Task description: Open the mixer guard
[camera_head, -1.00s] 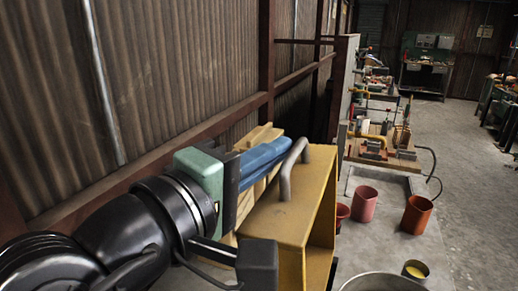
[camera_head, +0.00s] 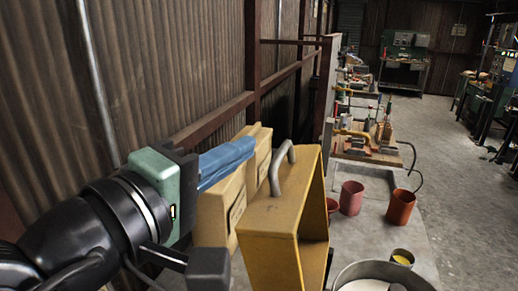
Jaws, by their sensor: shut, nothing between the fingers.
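A yellow box-like metal housing (camera_head: 265,222) with a grey bent handle (camera_head: 281,165) on top stands at the lower middle; I take it to be the mixer guard. Its open side faces right, and I cannot tell whether it has swung. My gripper (camera_head: 252,146) comes in from the lower left, with blue fingers shut and empty. The fingertips appear just left of the handle, with a gap in the picture. A steel bowl (camera_head: 420,280) with white contents is partly visible at the bottom right, beside the housing.
Yellow panels (camera_head: 237,188) stand behind the housing, partly behind my fingers. Red-brown buckets (camera_head: 351,198) and (camera_head: 401,206) and a small can with yellow contents (camera_head: 402,259) stand to the right. A corrugated wall (camera_head: 170,70) runs along the left. The floor at right is clear.

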